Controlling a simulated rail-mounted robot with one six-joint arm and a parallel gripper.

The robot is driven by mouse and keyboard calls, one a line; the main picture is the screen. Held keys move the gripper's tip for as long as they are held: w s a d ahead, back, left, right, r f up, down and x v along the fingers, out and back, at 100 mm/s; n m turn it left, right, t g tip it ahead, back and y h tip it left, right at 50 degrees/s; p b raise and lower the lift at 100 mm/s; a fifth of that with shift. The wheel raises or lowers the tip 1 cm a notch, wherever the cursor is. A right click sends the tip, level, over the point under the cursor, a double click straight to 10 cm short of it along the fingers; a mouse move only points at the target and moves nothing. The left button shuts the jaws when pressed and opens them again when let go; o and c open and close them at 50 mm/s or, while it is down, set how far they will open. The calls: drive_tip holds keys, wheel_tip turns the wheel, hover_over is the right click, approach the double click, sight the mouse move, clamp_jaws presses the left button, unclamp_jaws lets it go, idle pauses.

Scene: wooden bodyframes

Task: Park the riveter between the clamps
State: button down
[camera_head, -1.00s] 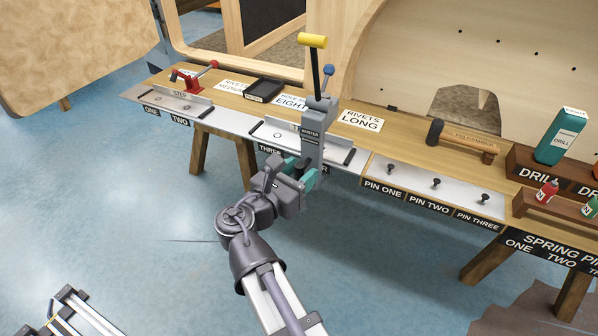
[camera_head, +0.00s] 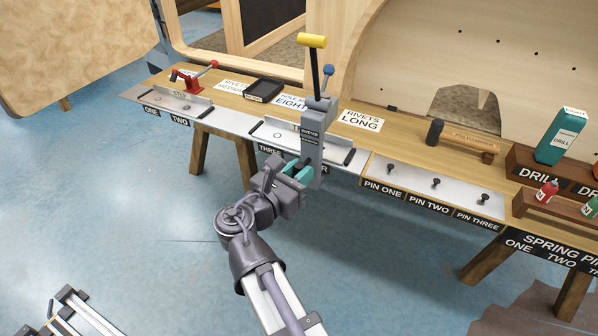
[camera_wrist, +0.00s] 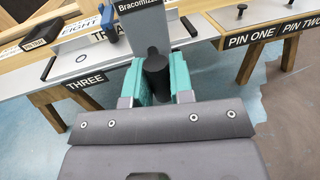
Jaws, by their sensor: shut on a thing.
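The riveter (camera_head: 313,118) is a tall grey upright tool with a black lever, a yellow grip on top and a blue knob. My gripper (camera_head: 298,171) has teal fingers shut on the riveter's lower part. In the wrist view the fingers (camera_wrist: 163,80) close on a black round part below the grey body (camera_wrist: 150,25). What bears the riveter from below is hidden. A red toggle clamp (camera_head: 195,78) sits by the STEP plate; no other clamp is clearly visible.
The metal plate (camera_head: 275,135) behind the riveter has black bars at its ends. Right of it is a plate with pins (camera_head: 435,182), a hammer (camera_head: 460,140) and a drill box (camera_head: 560,135). A black tray (camera_head: 263,90) lies behind. Floor in front is clear.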

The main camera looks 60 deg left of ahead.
drive_tip(key=s+a, duration=0.8)
drive_tip(key=a, duration=0.2)
drive_tip(key=s+a, duration=0.8)
drive_tip(key=a, duration=0.3)
drive_tip(key=shift+a, duration=0.3)
drive_tip(key=c, duration=1)
unclamp_jaws()
